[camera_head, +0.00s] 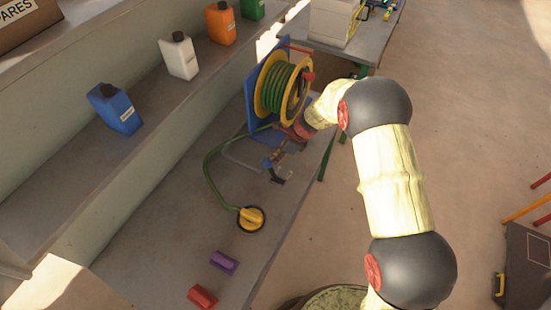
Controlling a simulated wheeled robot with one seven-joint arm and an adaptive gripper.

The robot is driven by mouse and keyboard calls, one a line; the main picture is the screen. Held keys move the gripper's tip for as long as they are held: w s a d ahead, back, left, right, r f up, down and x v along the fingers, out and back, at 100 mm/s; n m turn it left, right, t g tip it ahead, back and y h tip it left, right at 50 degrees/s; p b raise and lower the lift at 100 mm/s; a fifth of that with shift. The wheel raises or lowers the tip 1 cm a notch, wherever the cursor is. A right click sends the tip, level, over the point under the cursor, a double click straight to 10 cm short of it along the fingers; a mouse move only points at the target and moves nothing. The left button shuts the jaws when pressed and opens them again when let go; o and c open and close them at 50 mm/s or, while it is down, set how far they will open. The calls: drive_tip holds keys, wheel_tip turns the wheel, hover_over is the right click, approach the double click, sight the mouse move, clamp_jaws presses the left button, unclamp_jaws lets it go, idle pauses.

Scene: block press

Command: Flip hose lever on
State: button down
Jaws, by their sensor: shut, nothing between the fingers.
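The hose reel (283,88) stands on the grey bench, with green hose wound between yellow rims on a blue stand (251,104). Its green hose (208,160) curves down to a round black end with a yellow part (251,218) lying on the bench. A small red part (307,77) shows at the reel's right side; I cannot tell if it is the lever. My arm reaches in from the lower right. My gripper (279,174) is shut and empty, low in front of the reel, close to small blue and yellow fittings. Whether it touches them is unclear.
A purple block (223,263) and a red block (203,297) lie near the bench's front. Blue (115,108), white (179,56) and orange (220,23) bottles stand on the ledge behind. A white box (335,22) sits on the far table.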

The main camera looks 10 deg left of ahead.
drive_tip(key=p+v, duration=0.1)
drive_tip(key=v, duration=1.1)
drive_tip(key=shift+r+p, duration=0.3)
drive_tip(key=shift+r, duration=0.05)
drive_tip(key=shift+w, duration=0.15)
